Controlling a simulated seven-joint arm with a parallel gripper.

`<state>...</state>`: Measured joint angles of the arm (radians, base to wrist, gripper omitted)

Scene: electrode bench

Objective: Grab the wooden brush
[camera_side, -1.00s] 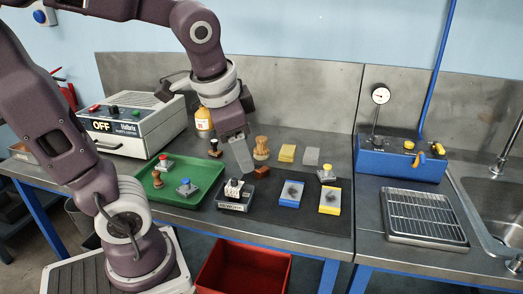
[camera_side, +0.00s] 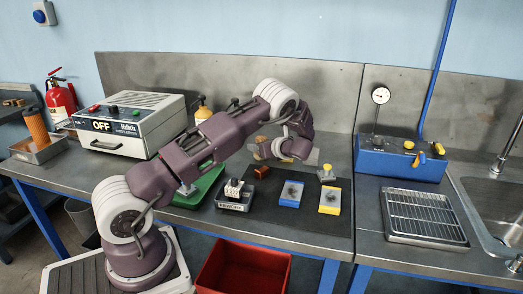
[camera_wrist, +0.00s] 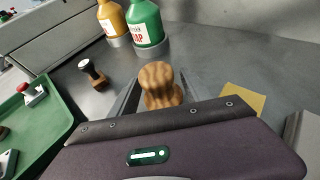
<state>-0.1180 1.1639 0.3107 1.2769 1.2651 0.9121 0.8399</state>
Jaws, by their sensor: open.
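The wooden brush (camera_wrist: 160,84) stands upright on the bench, light brown with a rounded, ridged top. In the wrist view it is close ahead of my gripper (camera_wrist: 157,92), between the two grey fingers, with a gap visible at its left. My gripper is open and holds nothing. In the side view my gripper (camera_side: 268,151) is low over the bench, and a small part of the brush top (camera_side: 262,139) shows behind it; the rest is hidden.
A yellow block (camera_wrist: 243,99) is at right. The green tray (camera_wrist: 33,132) is at left. A brown block (camera_side: 262,173) sits nearer the front.

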